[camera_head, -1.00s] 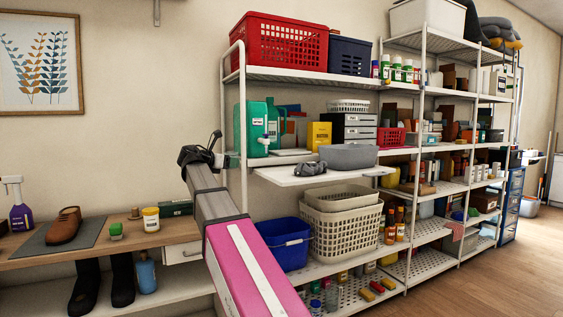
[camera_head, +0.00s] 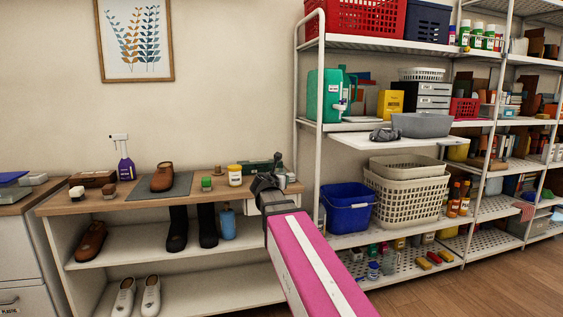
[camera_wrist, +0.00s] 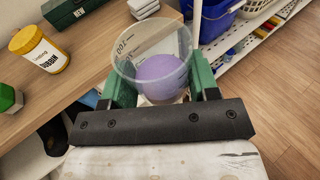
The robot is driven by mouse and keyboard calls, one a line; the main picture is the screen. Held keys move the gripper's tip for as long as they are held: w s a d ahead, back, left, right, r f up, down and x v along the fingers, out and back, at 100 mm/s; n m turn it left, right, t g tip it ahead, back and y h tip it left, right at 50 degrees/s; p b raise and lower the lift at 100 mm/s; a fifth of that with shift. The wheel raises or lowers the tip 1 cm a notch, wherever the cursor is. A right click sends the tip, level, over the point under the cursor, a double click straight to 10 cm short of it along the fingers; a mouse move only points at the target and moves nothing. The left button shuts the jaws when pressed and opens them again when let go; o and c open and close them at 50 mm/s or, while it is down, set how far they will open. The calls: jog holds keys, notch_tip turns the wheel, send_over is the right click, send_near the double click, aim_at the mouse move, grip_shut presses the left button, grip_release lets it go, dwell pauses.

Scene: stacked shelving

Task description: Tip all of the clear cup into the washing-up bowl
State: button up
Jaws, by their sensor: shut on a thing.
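The clear cup (camera_wrist: 120,62) is held upright or nearly so between my gripper's green fingers (camera_wrist: 160,88) in the wrist view. A purple ball (camera_wrist: 162,78) lies inside it. In the head view my gripper (camera_head: 274,172) is by the right end of the wooden bench; the cup is not clear there. A grey bowl, the likely washing-up bowl (camera_head: 423,126), stands on a white board on the shelving, to the right of and higher than my gripper in the picture. Its inside is hardly visible.
The white board (camera_head: 372,144) juts from the shelving, with a dark grey item (camera_head: 384,136) left of the bowl. A yellow-lidded tub (camera_head: 235,175) stands on the bench (camera_head: 130,200). A shelf post (camera_head: 320,120) and blue bucket (camera_head: 347,208) are right of my gripper.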

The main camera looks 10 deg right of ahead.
jog(key=s+a+f+n+t+y, duration=0.1)
jog(key=s+a+f+n+y, duration=0.1)
jog(key=f, duration=0.6)
jog(key=s+a+f+n+t+y, duration=0.1)
jog(key=s+f+n+y, duration=0.3)
jog(key=f, duration=0.5)
jog(key=shift+s+a+f+y, duration=0.15)
jog(key=shift+a+y, duration=0.5)
jog(key=shift+y, duration=0.55)
